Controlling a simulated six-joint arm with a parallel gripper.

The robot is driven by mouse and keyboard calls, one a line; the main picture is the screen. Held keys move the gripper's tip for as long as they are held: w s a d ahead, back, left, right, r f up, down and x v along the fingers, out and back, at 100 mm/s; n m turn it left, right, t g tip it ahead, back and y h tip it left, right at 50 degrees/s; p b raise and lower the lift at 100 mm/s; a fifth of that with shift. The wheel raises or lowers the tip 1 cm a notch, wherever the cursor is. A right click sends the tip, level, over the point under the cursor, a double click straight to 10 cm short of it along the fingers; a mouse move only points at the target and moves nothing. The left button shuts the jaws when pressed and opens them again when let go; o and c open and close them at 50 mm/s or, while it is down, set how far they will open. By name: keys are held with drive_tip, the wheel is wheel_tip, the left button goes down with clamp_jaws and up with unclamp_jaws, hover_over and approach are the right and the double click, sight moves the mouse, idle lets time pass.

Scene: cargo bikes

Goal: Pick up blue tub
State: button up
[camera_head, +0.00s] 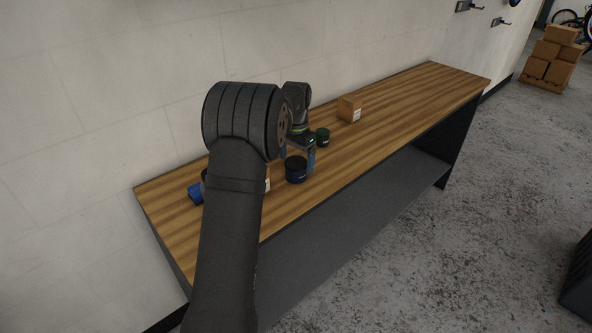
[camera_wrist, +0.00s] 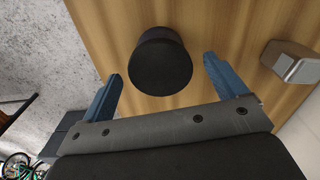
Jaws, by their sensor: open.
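A dark blue tub (camera_head: 295,172) with a dark lid stands upright on the wooden bench top near its front edge. In the wrist view the tub (camera_wrist: 160,60) is seen from above as a dark round shape. My gripper (camera_head: 298,158) is just above and behind the tub in the head view, partly overlapping it. In the wrist view my gripper (camera_wrist: 162,68) is open, with one blue finger to each side of the tub and visible gaps between. Whether the fingertips are below the lid's height cannot be told.
A blue object (camera_head: 195,192) lies left, partly behind my arm. A box (camera_wrist: 292,62) is right of the fingers in the wrist view. The bench's far end is clear.

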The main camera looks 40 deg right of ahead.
sight(296, 162)
wheel_tip(296, 162, down, 4)
drive_tip(key=c, duration=1.2)
drive_tip(key=shift+r, duration=0.1)
